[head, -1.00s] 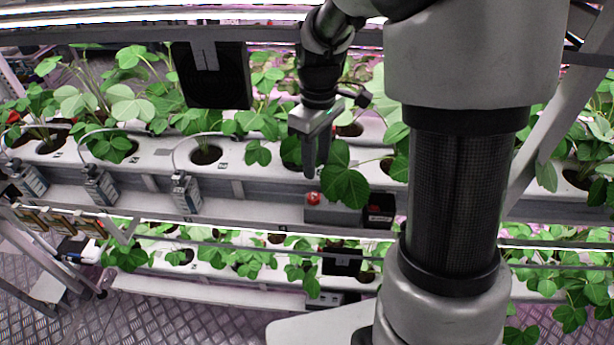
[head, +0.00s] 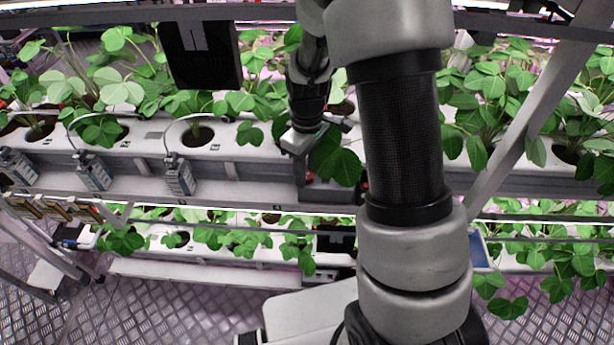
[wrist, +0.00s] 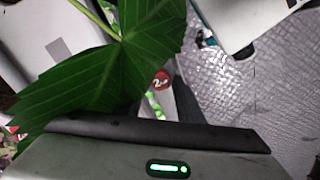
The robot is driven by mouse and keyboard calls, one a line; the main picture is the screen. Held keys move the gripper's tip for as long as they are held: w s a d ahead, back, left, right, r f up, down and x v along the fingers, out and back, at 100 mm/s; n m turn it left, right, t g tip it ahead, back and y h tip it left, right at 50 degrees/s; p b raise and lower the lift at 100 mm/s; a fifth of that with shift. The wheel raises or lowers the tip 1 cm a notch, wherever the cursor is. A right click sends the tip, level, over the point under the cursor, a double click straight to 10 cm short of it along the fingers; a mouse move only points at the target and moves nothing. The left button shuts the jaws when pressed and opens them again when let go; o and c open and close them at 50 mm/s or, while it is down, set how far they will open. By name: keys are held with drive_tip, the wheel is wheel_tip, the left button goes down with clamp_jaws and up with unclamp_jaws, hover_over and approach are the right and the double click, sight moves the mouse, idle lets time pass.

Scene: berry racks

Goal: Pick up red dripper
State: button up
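A round red cap with a white mark, which looks like the red dripper (wrist: 161,79), shows in the wrist view, just beyond my gripper's dark edge. A large green leaf covers part of the space beside it. In the head view only a small bit of red (head: 309,177) shows by my gripper's tip. My gripper (head: 301,175) points down at the front edge of the upper white trough, next to the leaf (head: 337,165). Its fingers show edge-on, so their opening is hidden. I cannot tell whether they touch the dripper.
Strawberry plants grow in the white upper trough (head: 235,157), and a lower planted row runs beneath. Several grey clipped boxes (head: 180,177) hang along the trough to the left. A black panel (head: 203,55) hangs above. The metal tread floor (head: 160,310) in front is mostly clear.

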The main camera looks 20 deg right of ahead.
drive_tip(key=c, duration=0.8)
drive_tip(key=shift+r, duration=0.1)
